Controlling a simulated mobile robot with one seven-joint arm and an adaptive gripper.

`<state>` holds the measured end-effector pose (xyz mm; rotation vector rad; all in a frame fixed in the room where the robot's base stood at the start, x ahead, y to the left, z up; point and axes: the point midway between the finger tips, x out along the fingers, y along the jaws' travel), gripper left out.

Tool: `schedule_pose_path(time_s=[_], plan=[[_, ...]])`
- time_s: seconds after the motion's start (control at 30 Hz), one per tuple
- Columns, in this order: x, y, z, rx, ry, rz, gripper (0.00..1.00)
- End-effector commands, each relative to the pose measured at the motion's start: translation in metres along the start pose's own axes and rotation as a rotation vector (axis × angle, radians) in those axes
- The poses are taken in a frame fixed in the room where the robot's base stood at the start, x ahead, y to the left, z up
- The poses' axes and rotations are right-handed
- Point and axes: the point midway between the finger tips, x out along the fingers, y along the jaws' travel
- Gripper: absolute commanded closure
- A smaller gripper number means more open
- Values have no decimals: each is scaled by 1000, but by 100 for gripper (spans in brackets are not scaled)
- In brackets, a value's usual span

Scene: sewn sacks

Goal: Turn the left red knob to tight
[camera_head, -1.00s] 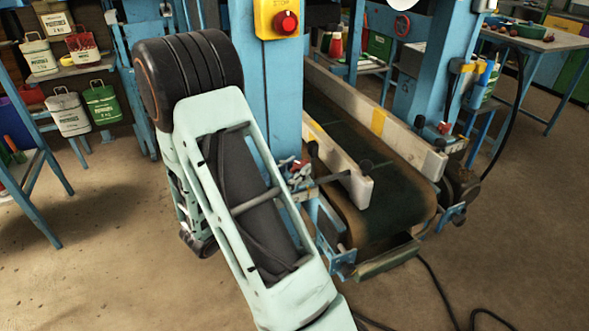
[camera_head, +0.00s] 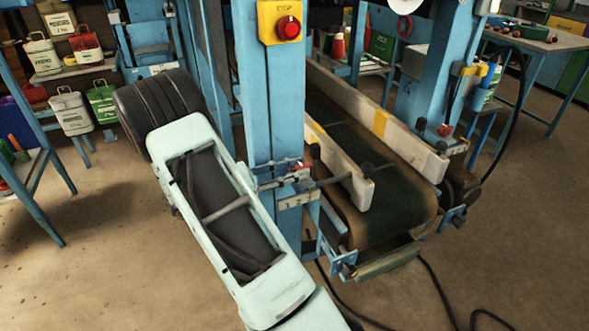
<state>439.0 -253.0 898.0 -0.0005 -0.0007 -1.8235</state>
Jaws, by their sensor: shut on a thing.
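The left red knob (camera_head: 303,167) is small and sits on a metal clamp (camera_head: 297,201) on the near blue post of the conveyor. A thin rod runs from this clamp to the near guide rail. My pale green arm (camera_head: 268,285) rises from the bottom centre to its black wrist joint (camera_head: 160,104) at the left. My gripper is hidden behind the forearm, so its fingers and any contact do not show. The forearm is left of the red knob in the picture. I cannot read the knob's turn angle.
Another red knob (camera_head: 446,130) is on the far post's clamp. A yellow box with a red stop button (camera_head: 288,28) is above the left knob. The conveyor belt (camera_head: 385,200) is empty. Cables (camera_head: 440,290) lie on the floor. Open floor lies at left.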

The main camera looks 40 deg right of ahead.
Motion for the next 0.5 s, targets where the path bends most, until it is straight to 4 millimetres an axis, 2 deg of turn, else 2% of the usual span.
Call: schedule_pose_path(time_s=[0.13, 0.17, 0.3, 0.5], plan=[[0, 0, 0, 0, 1, 0, 98], [0, 0, 0, 0, 1, 0, 73], [0, 0, 0, 0, 1, 1, 57], [0, 0, 0, 0, 1, 2, 56]])
